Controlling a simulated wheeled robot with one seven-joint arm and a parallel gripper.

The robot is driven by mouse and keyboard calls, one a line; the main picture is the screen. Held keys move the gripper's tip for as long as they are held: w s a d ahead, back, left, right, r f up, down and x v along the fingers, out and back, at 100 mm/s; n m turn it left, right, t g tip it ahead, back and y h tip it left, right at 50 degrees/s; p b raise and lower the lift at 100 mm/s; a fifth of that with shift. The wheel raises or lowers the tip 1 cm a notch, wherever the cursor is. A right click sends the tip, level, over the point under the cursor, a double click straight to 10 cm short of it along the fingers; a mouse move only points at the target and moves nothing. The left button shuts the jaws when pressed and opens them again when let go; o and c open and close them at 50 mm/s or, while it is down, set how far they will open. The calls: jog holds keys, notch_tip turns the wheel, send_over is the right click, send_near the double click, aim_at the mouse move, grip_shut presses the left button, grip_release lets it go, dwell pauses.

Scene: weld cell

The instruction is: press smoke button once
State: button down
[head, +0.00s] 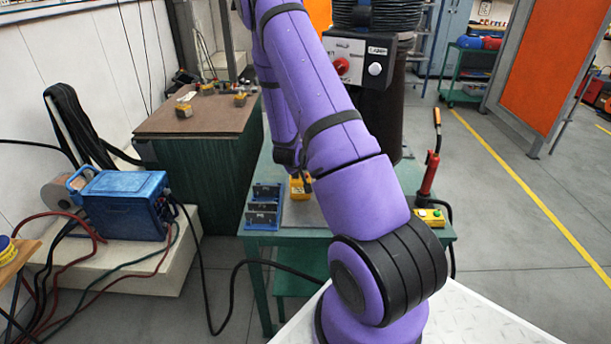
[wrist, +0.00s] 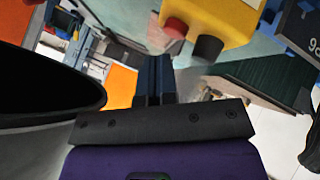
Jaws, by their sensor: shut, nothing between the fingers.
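A yellow button box (wrist: 220,14) shows at the top of the wrist view. It carries a red button (wrist: 175,28) and a dark smoke-grey button (wrist: 207,48). My gripper (wrist: 153,62) is shut and empty, its fingertips to the left of and below the dark button in that picture, apart from it. In the head view a yellow box (head: 298,187) stands on the green table, partly behind my arm; its buttons cannot be made out there. My gripper is mostly hidden behind my arm in the head view.
A blue rack (head: 263,207) stands left on the green table (head: 290,232). A second yellow box (head: 430,217) with buttons and a red-handled tool (head: 429,175) are at its right. A panel (head: 360,62) with a red knob and white button is behind.

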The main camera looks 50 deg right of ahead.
jog(key=shift+r, duration=0.15)
jog(key=shift+r, duration=2.35)
jog(key=shift+w+r, duration=0.1)
jog(key=s+a+r+n+t+y, duration=0.3)
jog(key=a+r+y, duration=0.5)
jog(key=a+r, duration=1.5)
jog(key=s+a+r, duration=0.3)
jog(key=s+a, duration=0.1)
jog(key=s, duration=0.3)
jog(key=s+a+r+n, duration=0.1)
jog(key=s+a+r, duration=0.2)
jog(key=s, duration=0.5)
jog(key=s+a+r+g, duration=0.1)
jog(key=s+a+r, duration=0.3)
jog(key=s, duration=0.4)
jog(key=shift+s+a+r+n+y, duration=0.15)
jog(key=shift+a+r+n+y, duration=0.15)
jog(key=shift+a+r, duration=0.05)
